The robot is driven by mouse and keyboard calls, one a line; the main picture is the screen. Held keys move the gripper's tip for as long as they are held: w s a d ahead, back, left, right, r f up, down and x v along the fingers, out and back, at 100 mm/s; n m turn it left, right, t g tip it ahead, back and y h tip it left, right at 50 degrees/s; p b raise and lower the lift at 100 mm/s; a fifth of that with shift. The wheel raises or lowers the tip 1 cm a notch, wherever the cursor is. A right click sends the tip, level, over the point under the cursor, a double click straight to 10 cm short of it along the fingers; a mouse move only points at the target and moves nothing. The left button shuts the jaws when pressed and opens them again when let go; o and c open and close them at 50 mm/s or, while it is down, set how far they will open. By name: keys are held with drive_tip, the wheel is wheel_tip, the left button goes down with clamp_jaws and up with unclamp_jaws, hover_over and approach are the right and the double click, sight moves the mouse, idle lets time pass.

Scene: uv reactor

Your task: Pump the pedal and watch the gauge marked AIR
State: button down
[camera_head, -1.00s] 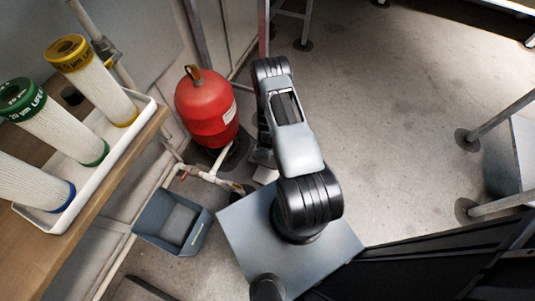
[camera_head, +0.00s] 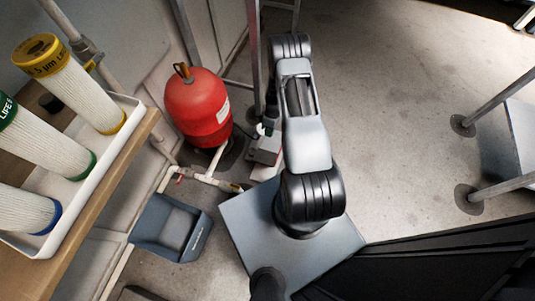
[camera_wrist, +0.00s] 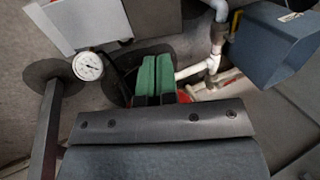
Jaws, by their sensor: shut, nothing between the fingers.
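A round white-faced gauge (camera_wrist: 88,66) shows in the wrist view, left of my gripper; its lettering and needle are too small to read. My gripper (camera_wrist: 155,78) has two green fingers side by side, shut and empty, pointing toward the floor area with the pipes. In the head view, a small grey device (camera_head: 265,148) with a red-edged base sits left of my arm. It may be the pedal unit, but I cannot tell for certain.
A red tank (camera_head: 197,108) stands left of the grey device, with white pipes (camera_head: 212,182) below it. A blue-grey bin (camera_head: 171,229) is on the floor. Filter cartridges (camera_head: 75,85) lie in a white tray at left. Metal legs (camera_head: 495,98) stand at right; floor between is clear.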

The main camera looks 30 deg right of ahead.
sight(265, 158)
drive_tip(key=b+x, duration=0.4)
drive_tip(key=x, duration=1)
drive_tip(key=shift+b, duration=0.3)
